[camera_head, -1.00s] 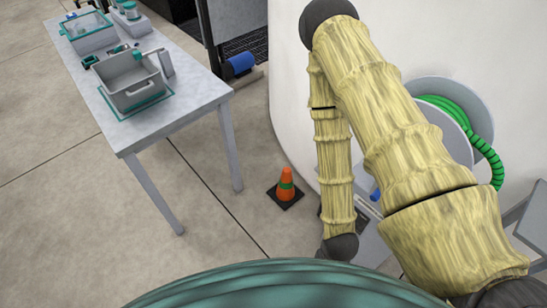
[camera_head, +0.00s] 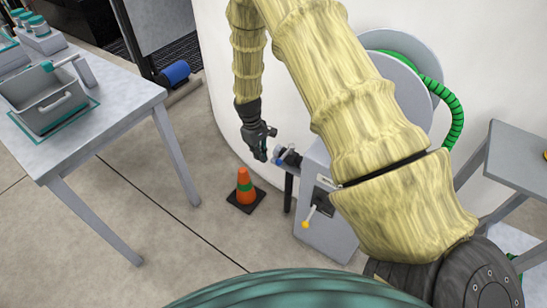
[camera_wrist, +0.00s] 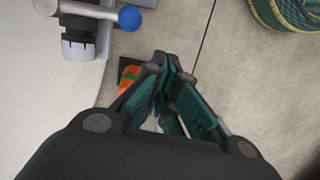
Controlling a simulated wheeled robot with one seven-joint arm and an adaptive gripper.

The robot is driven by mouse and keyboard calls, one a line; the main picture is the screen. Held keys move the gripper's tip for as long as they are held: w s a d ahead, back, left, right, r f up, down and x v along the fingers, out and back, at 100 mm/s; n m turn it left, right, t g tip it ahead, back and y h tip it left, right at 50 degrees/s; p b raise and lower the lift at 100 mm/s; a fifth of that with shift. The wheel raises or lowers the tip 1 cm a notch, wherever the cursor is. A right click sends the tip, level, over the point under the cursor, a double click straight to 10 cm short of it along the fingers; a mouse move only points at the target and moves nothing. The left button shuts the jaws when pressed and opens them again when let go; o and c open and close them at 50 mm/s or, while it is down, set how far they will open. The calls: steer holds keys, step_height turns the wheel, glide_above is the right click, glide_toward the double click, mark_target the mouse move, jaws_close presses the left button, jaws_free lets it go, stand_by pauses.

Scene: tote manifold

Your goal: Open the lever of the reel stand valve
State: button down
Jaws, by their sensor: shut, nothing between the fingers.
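The reel stand is a grey cabinet (camera_head: 322,232) below a reel with a green hose (camera_head: 440,100). At its left side a black valve fitting (camera_head: 292,158) has a lever with a blue end (camera_head: 278,153). In the wrist view the blue ball knob (camera_wrist: 130,18) ends a grey lever (camera_wrist: 88,9) beside the fitting (camera_wrist: 78,46), at the upper left. A second lever with a yellow knob (camera_head: 305,224) is on the cabinet's front. My gripper (camera_head: 261,154) is shut and empty, just left of the blue-ended lever; in the wrist view its fingertips (camera_wrist: 166,64) are apart from the knob.
An orange cone (camera_head: 244,186) stands on the floor below my gripper. A table with a grey tote (camera_head: 45,100) is at the left, a grey side table (camera_head: 520,155) at the right. A white curved wall (camera_head: 225,70) stands behind.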

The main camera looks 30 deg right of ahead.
mark_target(285, 154)
steer(key=w+d+r+b, duration=0.2)
steer(key=w+d+r, duration=0.3)
steer(key=w+r, duration=0.2)
steer(key=s+d+f, duration=0.2)
steer(key=s+f, duration=0.3)
steer(key=f, duration=0.5)
steer(key=shift+s+n+g+b, duration=0.2)
steer(key=shift+n+g+b, duration=0.1)
steer(key=shift+n+b, duration=0.1)
